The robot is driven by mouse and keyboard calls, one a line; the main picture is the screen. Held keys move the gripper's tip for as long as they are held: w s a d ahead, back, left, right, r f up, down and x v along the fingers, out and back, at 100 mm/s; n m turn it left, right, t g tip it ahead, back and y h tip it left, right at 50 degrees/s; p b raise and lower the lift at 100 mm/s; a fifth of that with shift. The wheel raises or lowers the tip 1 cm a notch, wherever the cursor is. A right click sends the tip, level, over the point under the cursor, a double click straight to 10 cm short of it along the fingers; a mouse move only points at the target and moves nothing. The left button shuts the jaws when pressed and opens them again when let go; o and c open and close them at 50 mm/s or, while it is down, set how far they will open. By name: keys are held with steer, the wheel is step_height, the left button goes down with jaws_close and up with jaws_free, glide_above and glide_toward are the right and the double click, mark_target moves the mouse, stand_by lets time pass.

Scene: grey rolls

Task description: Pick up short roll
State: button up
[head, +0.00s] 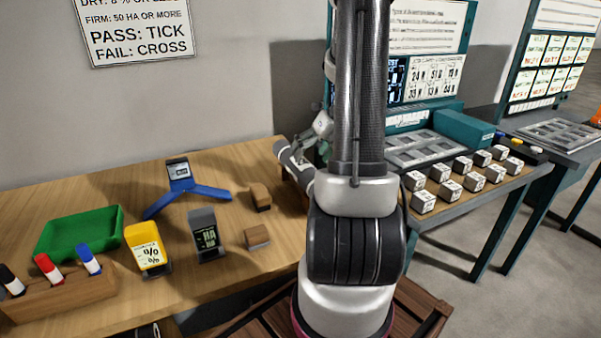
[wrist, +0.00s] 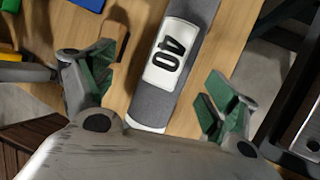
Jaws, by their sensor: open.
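A grey roll (wrist: 165,105) with a white label reading 40 lies on the wooden table in the wrist view. It runs from the top edge down between my fingers, and its far end is cut off. I cannot tell whether it is the short roll. My gripper (wrist: 155,92) is open, with one green-padded finger on each side of the roll and a gap on both sides. In the head view my gripper (head: 303,150) is over the table's right end, partly hidden by my arm.
On the table (head: 230,170) stand a blue stand (head: 180,185), a green tray (head: 80,232), a yellow meter (head: 146,248), a grey meter (head: 204,235), wooden blocks (head: 258,237) and a marker holder (head: 62,295). To the right, a bench holds several white labelled cubes (head: 450,191) and a grey tray (head: 425,147).

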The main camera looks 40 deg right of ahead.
mark_target(303, 170)
steer(key=shift+w+d+f+m, duration=0.15)
steer(key=shift+d+f+m, duration=0.2)
steer(key=shift+d+f, duration=0.15)
steer(key=shift+w+d+f+m, duration=0.15)
steer(key=shift+d+f+m, duration=0.2)
steer(key=shift+f, duration=0.15)
steer(key=x, duration=0.6)
steer(key=shift+w+a+f, duration=0.1)
steer(key=shift+a+f, duration=0.15)
steer(key=shift+f, duration=0.1)
steer(key=c, duration=1.3)
